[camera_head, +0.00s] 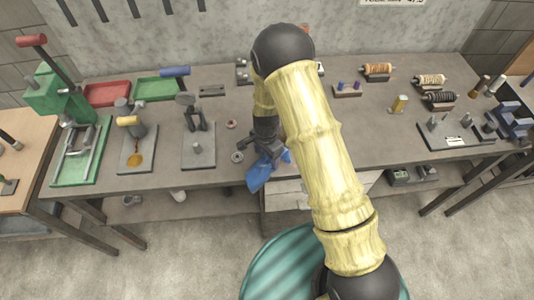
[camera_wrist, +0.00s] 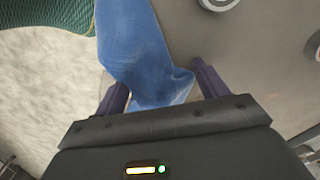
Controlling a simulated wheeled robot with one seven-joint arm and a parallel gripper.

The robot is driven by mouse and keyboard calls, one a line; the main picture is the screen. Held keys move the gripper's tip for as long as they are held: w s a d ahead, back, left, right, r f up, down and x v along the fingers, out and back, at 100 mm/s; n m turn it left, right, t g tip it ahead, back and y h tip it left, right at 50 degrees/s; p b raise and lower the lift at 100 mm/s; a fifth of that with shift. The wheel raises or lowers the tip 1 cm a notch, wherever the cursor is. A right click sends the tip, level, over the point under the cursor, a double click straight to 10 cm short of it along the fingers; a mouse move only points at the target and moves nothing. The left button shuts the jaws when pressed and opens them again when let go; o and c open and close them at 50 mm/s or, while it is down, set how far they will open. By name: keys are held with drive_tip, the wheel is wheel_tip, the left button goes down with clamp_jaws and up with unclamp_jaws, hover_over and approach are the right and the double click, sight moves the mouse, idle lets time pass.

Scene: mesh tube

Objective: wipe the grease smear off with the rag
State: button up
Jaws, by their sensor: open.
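The blue rag (camera_head: 268,172) lies crumpled at the front edge of the workbench and hangs partly over it. My gripper (camera_head: 264,150) is right over the rag and hides part of it. In the wrist view my gripper (camera_wrist: 160,85) is open, and the rag (camera_wrist: 145,50) lies between and beyond its two fingers. The rag comes close to the right finger; I cannot tell if they touch.
Ring-shaped parts (camera_head: 237,156) lie just left of my gripper. A plate with an upright clamp (camera_head: 199,155) stands between the rag and the smear plate. A green press (camera_head: 70,100) stands far left. Spools (camera_head: 430,80) and tools fill the right side.

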drive_tip(key=shift+f, duration=0.1)
clamp_jaws()
idle(0.4)
drive_tip(key=shift+s, duration=0.1)
drive_tip(key=shift+r, duration=0.2)
drive_tip(key=shift+p, duration=0.75)
drive_tip(key=shift+w+a+r, duration=0.1)
drive_tip(key=shift+w+a, duration=0.05)
drive_tip(key=shift+w, duration=0.1)
